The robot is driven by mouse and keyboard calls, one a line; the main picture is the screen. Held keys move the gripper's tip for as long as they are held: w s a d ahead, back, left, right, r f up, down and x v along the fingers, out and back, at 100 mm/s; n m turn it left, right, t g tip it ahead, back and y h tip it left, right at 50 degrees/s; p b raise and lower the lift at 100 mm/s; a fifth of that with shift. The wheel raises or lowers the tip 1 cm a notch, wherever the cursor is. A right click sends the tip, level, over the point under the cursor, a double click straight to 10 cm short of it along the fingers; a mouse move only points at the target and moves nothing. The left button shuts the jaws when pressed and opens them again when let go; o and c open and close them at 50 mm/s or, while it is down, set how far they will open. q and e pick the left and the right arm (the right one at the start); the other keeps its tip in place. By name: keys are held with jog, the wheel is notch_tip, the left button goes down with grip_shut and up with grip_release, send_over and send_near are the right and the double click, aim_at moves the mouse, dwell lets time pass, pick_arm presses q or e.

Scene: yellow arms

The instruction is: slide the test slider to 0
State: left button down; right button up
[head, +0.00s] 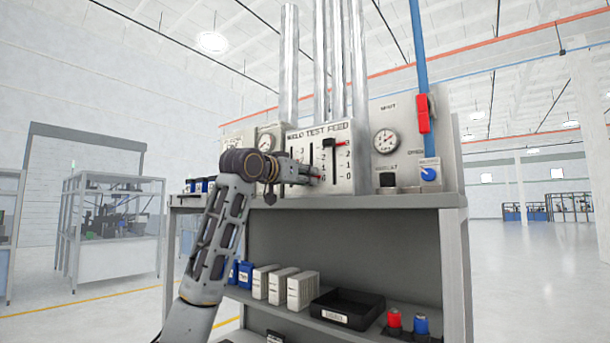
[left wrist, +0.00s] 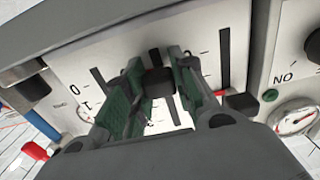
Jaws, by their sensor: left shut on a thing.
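The panel lettered "WELD TEST FEED" (head: 341,185) stands on the bench, with upright slider slots and number scales. My left gripper (head: 309,176) is at the low middle of this panel. In the left wrist view, its green-padded fingers (left wrist: 158,92) are shut around a black slider knob (left wrist: 157,82) on the middle slot. The wrist picture is roughly upside down, and a 0 shows left of the knob. The fingers hide the knob in the head view. Another black knob (head: 328,143), with a red pointer at 3, is high on the right slot. My right gripper is not in view.
Right of the panel are a round gauge (head: 385,141), a red valve handle (head: 423,113) on a blue pipe and a blue knob (head: 429,174). The lower shelf holds white boxes (head: 301,290) and a black tray (head: 345,309). The floor at right is open.

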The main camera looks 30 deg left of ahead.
pick_arm(q)
jog(key=shift+w+f, duration=0.1)
jog(key=shift+f, duration=0.45)
jog(key=c, duration=1.6)
grip_release()
jog(key=shift+f, duration=0.1)
jog(key=shift+c, duration=0.2)
jog(key=o, duration=0.5)
jog(key=shift+s+r, duration=0.2)
jog(key=s, duration=0.8)
jog(key=s+a, duration=0.1)
jog(key=s, duration=0.3)
jog(key=shift+w, duration=0.1)
